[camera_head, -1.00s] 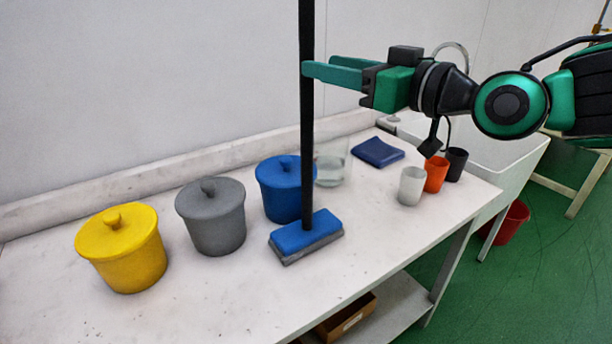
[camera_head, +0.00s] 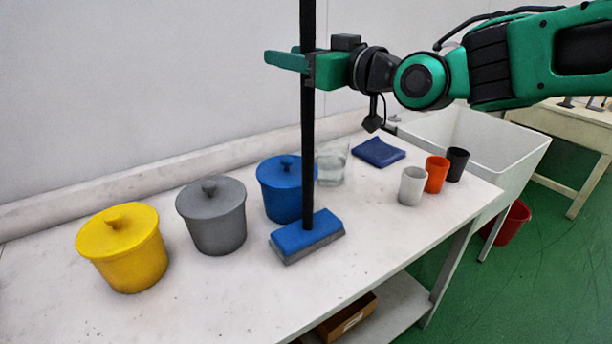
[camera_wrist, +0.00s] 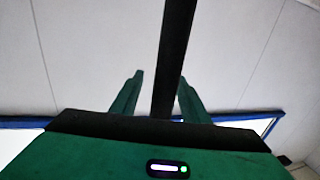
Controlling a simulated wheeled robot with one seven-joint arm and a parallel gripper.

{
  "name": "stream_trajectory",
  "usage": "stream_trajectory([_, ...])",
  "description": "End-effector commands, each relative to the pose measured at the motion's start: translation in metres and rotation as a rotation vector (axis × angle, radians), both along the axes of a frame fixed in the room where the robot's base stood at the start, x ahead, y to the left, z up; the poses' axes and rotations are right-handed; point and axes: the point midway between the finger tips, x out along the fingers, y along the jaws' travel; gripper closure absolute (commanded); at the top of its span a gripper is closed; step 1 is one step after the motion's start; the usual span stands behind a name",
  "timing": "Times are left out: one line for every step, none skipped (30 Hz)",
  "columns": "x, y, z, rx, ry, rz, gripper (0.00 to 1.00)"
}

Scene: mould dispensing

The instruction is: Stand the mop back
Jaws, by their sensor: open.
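The mop stands upright on the table, its blue-topped head (camera_head: 306,235) flat on the surface and its black handle (camera_head: 307,150) rising past the top of the picture. My gripper (camera_head: 288,61) is high on the handle, with its green fingers reaching left past it. In the wrist view the handle (camera_wrist: 174,55) runs up between the two open fingers of my gripper (camera_wrist: 160,88), closer to the right finger. The fingers are apart and not closed on the handle.
A yellow pot (camera_head: 124,250), a grey pot (camera_head: 212,217) and a blue pot (camera_head: 280,190) stand left of and behind the mop head. A glass beaker (camera_head: 331,165), blue cloth (camera_head: 378,152), and white (camera_head: 411,187), orange (camera_head: 436,175) and dark (camera_head: 457,165) cups stand right. A white sink (camera_head: 490,140) adjoins the table.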

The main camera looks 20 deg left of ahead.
Motion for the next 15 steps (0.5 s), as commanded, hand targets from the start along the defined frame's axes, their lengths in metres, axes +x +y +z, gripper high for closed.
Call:
stream_trajectory([0.0001,0.0000,0.0002,0.000,0.000,0.000,0.58])
stream_trajectory([0.0000,-0.0002,0.0002,0.000,0.000,0.000,0.58])
stream_trajectory([0.0001,-0.0003,0.0002,0.000,0.000,0.000,0.58])
stream_trajectory([0.0000,-0.0004,0.0002,0.000,0.000,0.000,0.58])
stream_trajectory([0.0000,-0.0004,0.0003,0.000,0.000,0.000,0.63])
stream_trajectory([0.0000,-0.0004,0.0003,0.000,0.000,0.000,0.73])
stream_trajectory([0.0000,-0.0004,0.0003,0.000,0.000,0.000,0.80])
stream_trajectory([0.0001,-0.0005,0.0003,0.000,0.000,-0.001,0.87])
stream_trajectory([0.0001,-0.0006,0.0002,0.000,0.000,-0.001,0.97])
stream_trajectory([0.0001,-0.0006,0.0002,0.000,0.000,-0.001,1.00])
stream_trajectory([0.0002,-0.0007,0.0002,0.000,0.000,-0.001,1.00])
stream_trajectory([0.0003,-0.0007,0.0002,0.000,0.000,-0.001,1.00])
stream_trajectory([0.0003,-0.0009,0.0002,0.000,0.000,-0.001,1.00])
stream_trajectory([0.0003,-0.0009,0.0001,0.000,0.000,-0.001,1.00])
stream_trajectory([0.0004,-0.0009,0.0001,0.000,0.000,-0.002,1.00])
